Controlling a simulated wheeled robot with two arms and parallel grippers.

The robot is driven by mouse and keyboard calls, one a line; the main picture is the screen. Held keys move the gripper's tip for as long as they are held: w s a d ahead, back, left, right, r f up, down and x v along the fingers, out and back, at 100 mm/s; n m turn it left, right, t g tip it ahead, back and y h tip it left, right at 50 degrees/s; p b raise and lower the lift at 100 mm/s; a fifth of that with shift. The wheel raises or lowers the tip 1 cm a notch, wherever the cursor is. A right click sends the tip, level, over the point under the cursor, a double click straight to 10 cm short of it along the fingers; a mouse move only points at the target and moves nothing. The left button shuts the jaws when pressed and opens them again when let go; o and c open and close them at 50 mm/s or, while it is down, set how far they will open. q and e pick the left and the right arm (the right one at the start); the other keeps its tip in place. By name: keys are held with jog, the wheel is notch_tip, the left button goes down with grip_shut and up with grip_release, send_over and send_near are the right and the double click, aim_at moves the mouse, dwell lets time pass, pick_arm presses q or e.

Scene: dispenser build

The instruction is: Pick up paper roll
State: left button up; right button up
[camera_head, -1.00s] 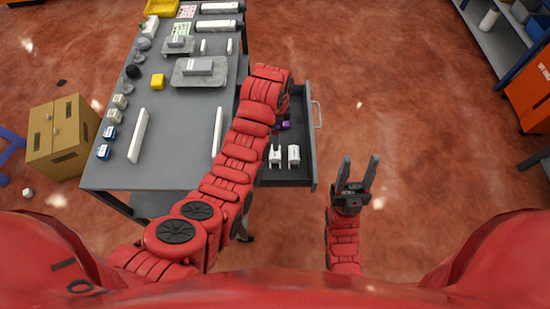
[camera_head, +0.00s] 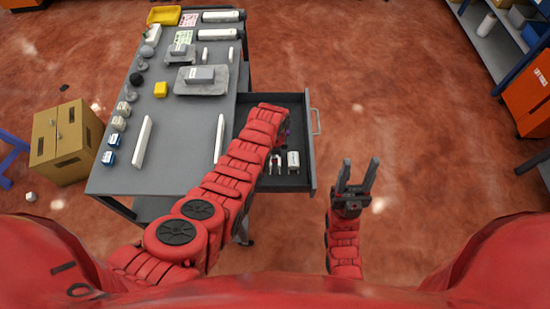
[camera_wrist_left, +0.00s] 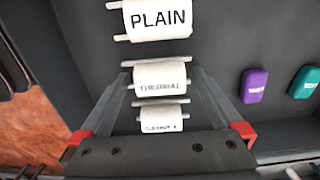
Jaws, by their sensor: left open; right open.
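In the left wrist view, white paper rolls on pale rods lie in a dark drawer. One roll is labelled PLAIN (camera_wrist_left: 158,20), the middle one THERMAL (camera_wrist_left: 160,75), and a third roll (camera_wrist_left: 162,118) has a label I cannot read surely. My left gripper (camera_wrist_left: 160,84) is open, its fingers on either side of the THERMAL roll; contact cannot be told. In the head view my left arm hides much of the open drawer (camera_head: 314,140), and a white roll (camera_head: 293,158) shows beside the hand. My right gripper (camera_head: 357,178) is open and empty, right of the drawer.
A purple block (camera_wrist_left: 254,85) and a teal block (camera_wrist_left: 304,82) lie in the drawer. The grey table (camera_head: 180,125) left of it holds trays, white bars and small items. A cardboard box (camera_head: 65,142) stands further left.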

pick_arm(q)
jog(key=shift+c, duration=0.3)
jog(key=c, duration=1.5)
jog(key=shift+r, duration=0.1)
